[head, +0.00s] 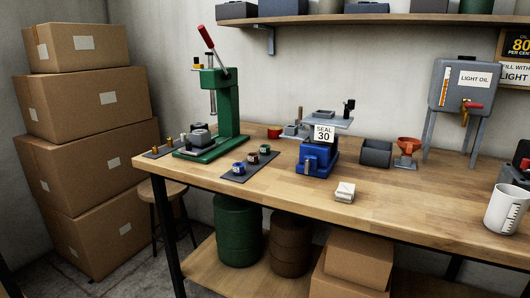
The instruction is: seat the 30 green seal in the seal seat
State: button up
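Three small ring-like seals sit on a dark mat (234,179) on the bench: a blue one (239,168) at the front, a dark red one (252,158) in the middle and a green one (265,149) at the back. Their white labels are too small to read. A "SEAL 30" sign (324,133) stands at a blue vise-like fixture (318,161), below a grey plate (328,119). I cannot make out the seal seat itself. My gripper is not in this view.
A green press (229,104) with a red-handled lever stands left of the seals. A small pale block (345,191), a grey bin (375,153), a red funnel (409,145) and a white jug (505,211) stand to the right.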

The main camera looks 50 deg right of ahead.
aim_at(322, 124)
jog(key=z, duration=0.05)
jog(key=i, duration=0.95)
jog(key=u, duration=0.05)
